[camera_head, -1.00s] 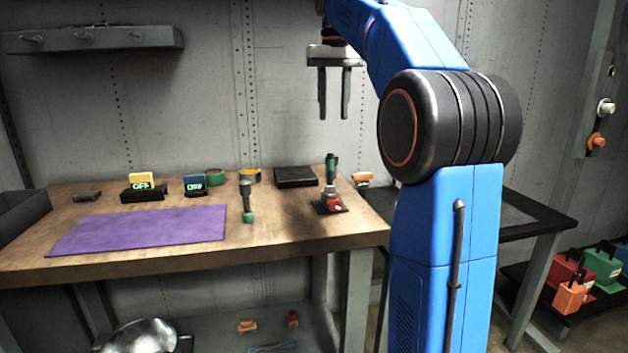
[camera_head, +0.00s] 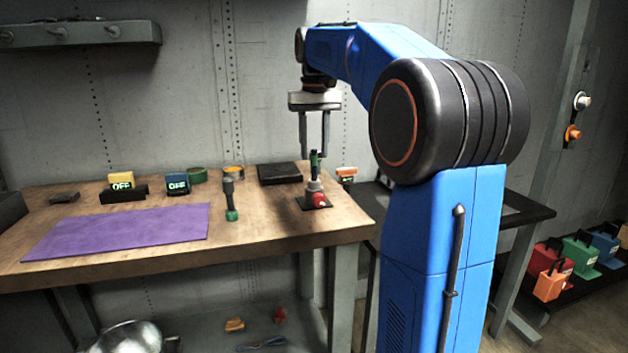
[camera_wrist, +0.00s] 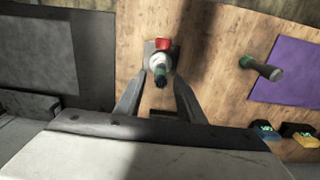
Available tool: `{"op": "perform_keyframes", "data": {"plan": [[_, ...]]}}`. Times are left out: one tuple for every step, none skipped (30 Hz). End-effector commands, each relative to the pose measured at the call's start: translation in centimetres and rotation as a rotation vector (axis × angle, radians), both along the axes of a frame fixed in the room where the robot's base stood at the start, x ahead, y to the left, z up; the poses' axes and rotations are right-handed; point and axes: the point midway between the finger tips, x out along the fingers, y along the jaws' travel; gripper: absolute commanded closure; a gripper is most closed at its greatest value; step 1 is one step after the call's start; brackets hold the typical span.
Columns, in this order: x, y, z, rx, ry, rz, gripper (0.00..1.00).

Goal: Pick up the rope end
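My gripper (camera_head: 315,156) is open and empty, pointing down above the right part of the wooden bench. A thin bluish coil (camera_head: 262,343), possibly rope, lies on the lower shelf. I cannot make out a rope end for certain.
The bench (camera_head: 270,230) also bears a purple mat (camera_head: 120,231), a dark green-ended tool (camera_head: 230,196), a black block (camera_head: 279,173), two OFF displays and two tape rolls. Coloured boxes (camera_head: 578,255) stand at the far right. The bench's front right is mostly clear.

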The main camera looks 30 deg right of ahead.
Motion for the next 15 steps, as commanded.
{"op": "perform_keyframes", "data": {"plan": [[0.0,0.0,-0.2,0.000,0.001,0.000,0.65],[0.0,0.0,-0.3,0.000,0.001,0.000,0.65],[0.0,0.0,-0.6,0.000,0.001,0.000,0.65],[0.0,0.1,-0.9,0.000,0.001,0.000,0.65],[0.0,0.1,-1.2,0.000,0.001,0.000,0.65],[-0.1,0.1,-1.8,0.001,0.002,0.000,0.65],[-0.1,0.1,-2.2,0.001,0.002,0.000,0.65],[-0.1,0.2,-2.7,0.000,0.001,0.000,0.65],[-0.1,0.2,-3.2,0.001,0.002,0.000,0.65],[-0.1,0.2,-3.6,0.001,0.002,0.000,0.65],[-0.1,0.2,-4.0,0.000,0.001,0.000,0.65],[-0.1,0.2,-4.4,0.000,0.001,0.000,0.65],[-0.1,0.2,-4.7,0.000,0.001,0.000,0.65],[-0.1,0.2,-4.9,0.000,0.001,0.000,0.65],[0.0,0.2,-5.1,0.000,0.000,0.000,0.65]]}}
